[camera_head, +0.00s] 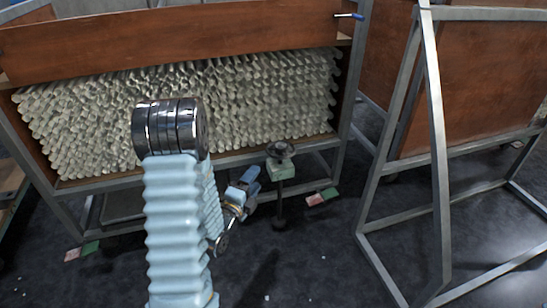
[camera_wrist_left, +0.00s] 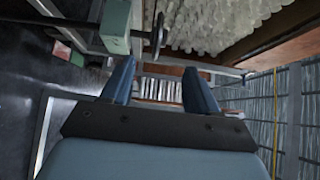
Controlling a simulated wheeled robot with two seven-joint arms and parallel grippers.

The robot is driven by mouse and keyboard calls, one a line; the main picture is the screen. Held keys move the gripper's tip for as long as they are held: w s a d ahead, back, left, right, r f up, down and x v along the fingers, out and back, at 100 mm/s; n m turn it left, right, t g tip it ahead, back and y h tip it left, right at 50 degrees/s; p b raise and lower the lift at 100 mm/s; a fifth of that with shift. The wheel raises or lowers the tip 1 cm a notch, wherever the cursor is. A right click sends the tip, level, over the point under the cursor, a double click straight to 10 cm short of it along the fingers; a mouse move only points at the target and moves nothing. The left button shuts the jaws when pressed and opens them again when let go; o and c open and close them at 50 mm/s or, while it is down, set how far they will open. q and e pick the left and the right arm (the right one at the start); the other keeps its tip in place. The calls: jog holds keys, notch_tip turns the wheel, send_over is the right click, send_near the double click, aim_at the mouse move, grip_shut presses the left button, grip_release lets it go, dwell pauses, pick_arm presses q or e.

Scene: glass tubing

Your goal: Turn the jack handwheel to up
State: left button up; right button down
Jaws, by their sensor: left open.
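The jack handwheel (camera_head: 281,150) is a dark round wheel on top of a pale green box (camera_head: 281,168), which sits on a thin dark post. In the left wrist view the handwheel (camera_wrist_left: 158,32) shows edge-on at the top, beside the green box (camera_wrist_left: 116,24). My left gripper (camera_head: 252,181) is to the left of the jack post and lower than the handwheel in the head view. In the left wrist view its two blue fingers (camera_wrist_left: 160,85) are apart with nothing between them, and the wheel appears beyond them. My right gripper is not in view.
A wooden-sided rack (camera_head: 150,45) full of stacked glass tubes (camera_head: 250,100) stands behind the jack. A grey metal frame with a wooden panel (camera_head: 475,90) stands at right. Red and green blocks (camera_head: 322,197) lie on the dark floor. My large blue arm covers the left-centre.

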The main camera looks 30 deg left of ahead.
aim_at(272, 157)
pick_arm(q)
jog(key=w, duration=0.4)
jog(key=w+a, duration=0.1)
jog(key=w, duration=0.3)
jog(key=w+b, duration=0.1)
jog(key=w, duration=0.4)
jog(key=shift+a, duration=0.3)
jog(key=c, duration=1)
jog(key=shift+d+f+y, duration=0.1)
jog(key=shift+y, duration=0.2)
